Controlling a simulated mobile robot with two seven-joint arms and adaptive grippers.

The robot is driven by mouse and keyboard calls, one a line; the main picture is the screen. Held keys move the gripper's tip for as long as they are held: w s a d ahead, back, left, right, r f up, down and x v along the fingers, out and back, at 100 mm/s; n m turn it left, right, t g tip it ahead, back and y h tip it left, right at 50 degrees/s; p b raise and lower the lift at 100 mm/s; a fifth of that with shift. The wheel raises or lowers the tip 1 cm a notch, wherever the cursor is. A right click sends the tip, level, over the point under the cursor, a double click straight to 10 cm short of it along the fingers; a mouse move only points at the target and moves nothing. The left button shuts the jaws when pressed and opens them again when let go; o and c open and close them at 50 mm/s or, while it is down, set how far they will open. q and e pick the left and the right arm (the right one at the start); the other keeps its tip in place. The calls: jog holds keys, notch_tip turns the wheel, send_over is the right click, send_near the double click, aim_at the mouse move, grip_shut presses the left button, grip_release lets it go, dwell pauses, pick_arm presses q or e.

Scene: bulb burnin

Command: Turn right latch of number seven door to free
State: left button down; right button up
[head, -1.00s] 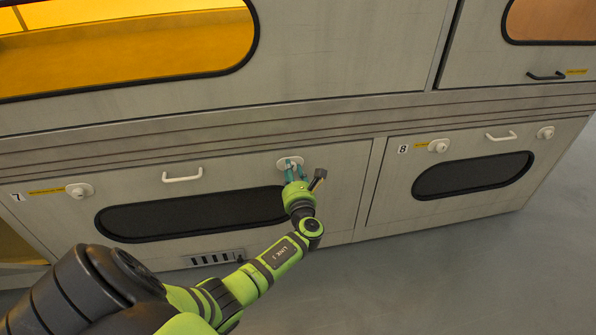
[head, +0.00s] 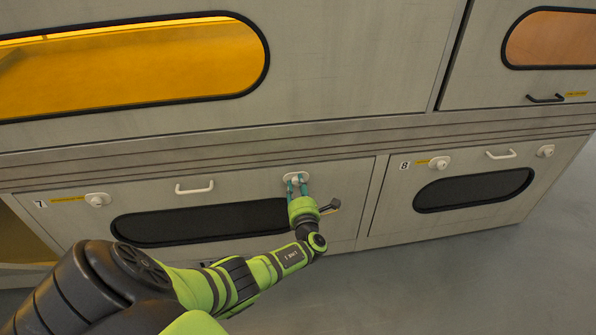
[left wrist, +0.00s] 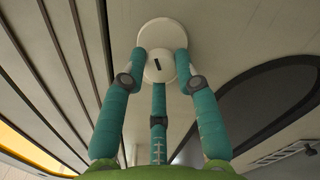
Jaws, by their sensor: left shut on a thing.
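The number seven door (head: 345,197) is a grey panel with a dark oval window, low in the cabinet. Its right latch (head: 296,178) is a white round knob on a pale plate near the door's upper right corner. My left gripper (head: 297,184) is shut on this knob, its teal fingers reaching up from below. In the left wrist view, two fingers flank the latch knob (left wrist: 160,67) and a third lies below it. A short dark mark shows on the knob's face, slightly tilted. My right gripper is not in view.
Door seven also has a left latch (head: 97,199) and a white handle (head: 194,187). Door eight (head: 392,205) is to the right. Larger doors with orange windows (head: 130,68) are above. Grey floor (head: 480,285) is clear at the lower right.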

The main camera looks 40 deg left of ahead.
pick_arm(q)
jog(key=shift+r+m+p, duration=0.25)
jog(key=shift+m+p, duration=0.05)
jog(key=shift+m, duration=0.9)
jog(key=shift+f+m+p, duration=0.1)
jog(key=shift+m+p, duration=0.3)
jog(key=shift+m, duration=0.6)
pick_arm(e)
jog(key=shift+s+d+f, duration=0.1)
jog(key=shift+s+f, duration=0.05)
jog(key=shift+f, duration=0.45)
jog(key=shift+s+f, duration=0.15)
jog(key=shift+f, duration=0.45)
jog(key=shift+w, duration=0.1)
pick_arm(q)
jog(key=c, duration=0.9)
grip_release()
jog(key=shift+f, duration=0.1)
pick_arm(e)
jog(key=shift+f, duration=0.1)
